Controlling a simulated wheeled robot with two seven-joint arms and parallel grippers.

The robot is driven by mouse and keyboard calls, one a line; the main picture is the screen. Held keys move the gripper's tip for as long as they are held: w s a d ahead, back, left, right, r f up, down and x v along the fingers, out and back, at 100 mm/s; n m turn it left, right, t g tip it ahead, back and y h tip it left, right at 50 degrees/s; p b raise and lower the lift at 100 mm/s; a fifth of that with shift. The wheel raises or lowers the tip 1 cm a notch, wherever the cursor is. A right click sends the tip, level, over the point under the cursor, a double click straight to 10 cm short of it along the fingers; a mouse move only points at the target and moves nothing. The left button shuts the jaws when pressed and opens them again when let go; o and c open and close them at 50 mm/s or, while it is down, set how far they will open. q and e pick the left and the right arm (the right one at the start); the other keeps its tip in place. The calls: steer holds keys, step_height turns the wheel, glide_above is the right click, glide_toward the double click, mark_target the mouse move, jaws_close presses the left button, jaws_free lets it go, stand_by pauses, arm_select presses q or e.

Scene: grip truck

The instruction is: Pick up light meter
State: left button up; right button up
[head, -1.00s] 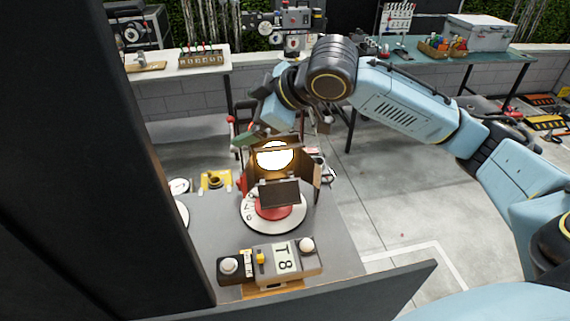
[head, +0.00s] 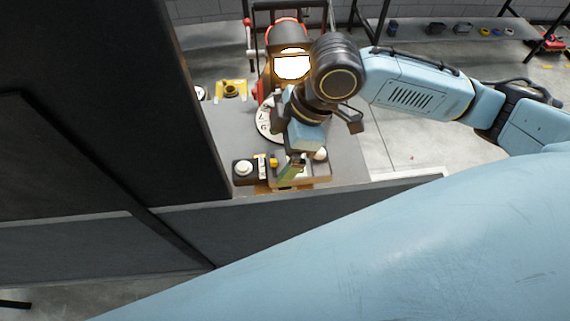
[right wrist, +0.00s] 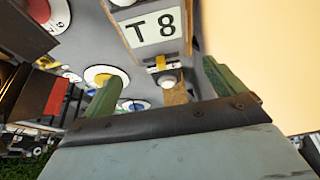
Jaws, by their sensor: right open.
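The likely light meter is a grey boxy device (head: 318,170) with a white dome, on the grey cart top (head: 347,152). In the right wrist view its "T8" panel (right wrist: 153,27) is clear, with a yellow part and a white dome below it. A darker unit with a white dome (head: 243,168) stands left of it in the head view. My right gripper (head: 291,169) points down over the device and hides part of it. In the right wrist view the green fingers of the right gripper (right wrist: 165,90) are wide apart, with nothing gripped. My left gripper is out of view.
A lit lamp (head: 293,65) stands on a round white base just behind. A yellow plate (head: 231,90) lies at the back left of the cart. A dark panel (head: 110,90) rises on the left, and a grey ledge (head: 330,198) runs along the front.

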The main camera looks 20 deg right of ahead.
mark_target(276, 160)
steer(key=shift+x, duration=2.35)
steer(key=shift+s+d, duration=0.15)
steer(key=shift+d, duration=0.05)
steer(key=c, duration=1.4)
